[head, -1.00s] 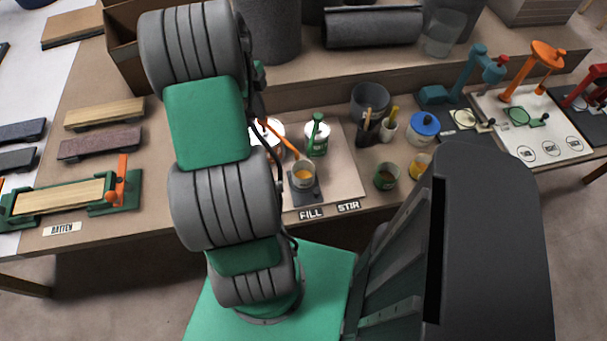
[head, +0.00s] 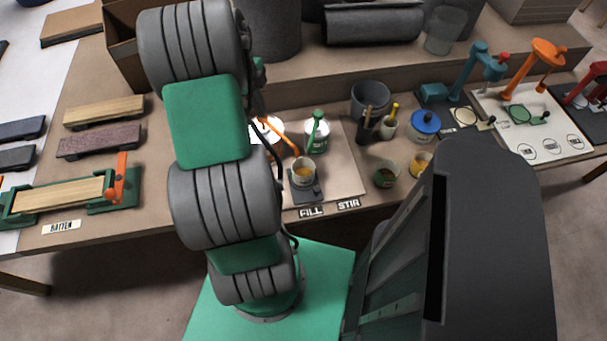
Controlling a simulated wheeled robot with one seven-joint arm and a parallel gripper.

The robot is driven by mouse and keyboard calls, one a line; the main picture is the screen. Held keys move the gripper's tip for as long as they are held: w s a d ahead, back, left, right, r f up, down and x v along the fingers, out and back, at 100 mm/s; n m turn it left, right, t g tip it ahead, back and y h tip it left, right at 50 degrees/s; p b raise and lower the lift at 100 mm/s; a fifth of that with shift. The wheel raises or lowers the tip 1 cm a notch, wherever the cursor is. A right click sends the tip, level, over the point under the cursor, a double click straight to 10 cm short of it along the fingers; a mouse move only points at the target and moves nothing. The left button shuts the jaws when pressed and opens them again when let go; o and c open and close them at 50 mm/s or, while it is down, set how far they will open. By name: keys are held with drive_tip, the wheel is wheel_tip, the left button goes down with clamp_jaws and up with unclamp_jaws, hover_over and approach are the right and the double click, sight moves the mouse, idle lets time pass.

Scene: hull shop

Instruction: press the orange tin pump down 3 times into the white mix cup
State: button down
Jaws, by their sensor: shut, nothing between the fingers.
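The orange pump (head: 284,139) stands on a white tin (head: 274,126) just right of my arm, partly hidden by it. Its orange spout slants down to the right, toward the mix cup. The mix cup (head: 303,173) sits upright on a small dark stand at the front of a pale board, with yellow-orange contents inside.
FILL (head: 311,212) and STIR (head: 348,204) labels lie at the board's front edge. Right of the board stand a dark holder with sticks (head: 366,125), small cups (head: 386,174) and a blue-lidded jar (head: 425,126). The board's right part is clear.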

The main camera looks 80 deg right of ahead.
drive_tip(key=shift+f+b, duration=0.8)
drive_tip(key=shift+f, duration=0.2)
drive_tip(key=shift+r+p, duration=0.8)
drive_tip(key=shift+r, duration=0.6)
wheel_tip(320, 180, up, 6)
drive_tip(key=p, duration=0.3)
